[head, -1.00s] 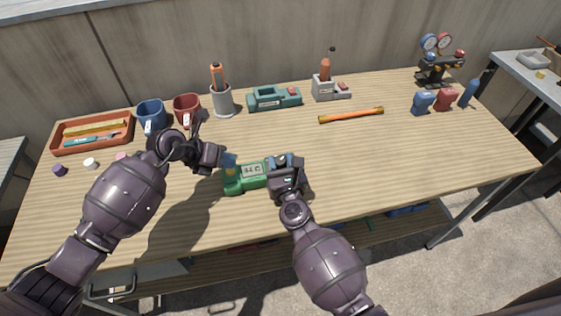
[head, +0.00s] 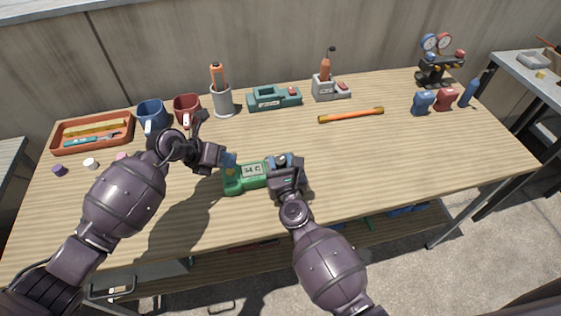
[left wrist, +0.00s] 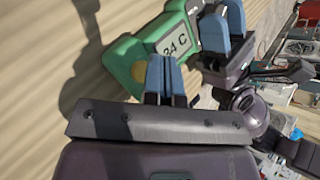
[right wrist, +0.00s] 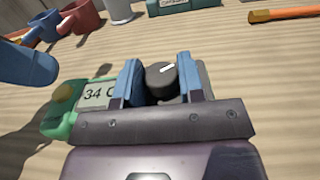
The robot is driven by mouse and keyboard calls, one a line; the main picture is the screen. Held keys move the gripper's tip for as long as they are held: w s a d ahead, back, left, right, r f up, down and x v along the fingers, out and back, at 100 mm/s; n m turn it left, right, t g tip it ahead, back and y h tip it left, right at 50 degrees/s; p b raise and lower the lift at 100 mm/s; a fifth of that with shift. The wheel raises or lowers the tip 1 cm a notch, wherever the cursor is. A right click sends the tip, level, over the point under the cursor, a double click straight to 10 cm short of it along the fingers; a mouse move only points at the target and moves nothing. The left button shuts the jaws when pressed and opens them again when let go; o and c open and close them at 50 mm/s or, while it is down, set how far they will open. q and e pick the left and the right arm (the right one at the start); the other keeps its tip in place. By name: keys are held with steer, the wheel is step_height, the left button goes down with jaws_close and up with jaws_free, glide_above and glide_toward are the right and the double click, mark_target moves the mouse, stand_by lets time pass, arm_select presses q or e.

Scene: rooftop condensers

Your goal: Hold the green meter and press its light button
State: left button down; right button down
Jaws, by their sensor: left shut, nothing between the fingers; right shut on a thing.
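The green meter (head: 246,178) is at the front middle of the table in the head view. Its display reads 34 C in the left wrist view (left wrist: 175,40). My right gripper (head: 285,162) is shut on the meter's right end, with a dark knob (right wrist: 161,82) with a white mark between its blue fingers. I cannot tell whether the meter touches the table. A round yellow button (left wrist: 138,71) is on the meter's other end. My left gripper (head: 229,160) is shut and empty, its fingertips over that end, close beside the button. Whether they touch it is unclear.
Behind stand a blue mug (head: 151,115), a red mug (head: 187,108), a grey cup of tools (head: 223,102), a teal device (head: 274,98) and a grey device (head: 325,90). An orange stick (head: 351,115) lies right of centre. The table's right front is clear.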

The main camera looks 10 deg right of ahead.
arm_select(q)
steer(key=shift+f, duration=0.25)
stand_by(0.4)
steer(key=shift+f, duration=0.25)
stand_by(0.4)
steer(key=shift+r, duration=0.45)
steer(key=shift+r, duration=0.1)
steer(key=shift+r, duration=2.95)
arm_select(e)
steer(key=c, duration=0.7)
jaws_free()
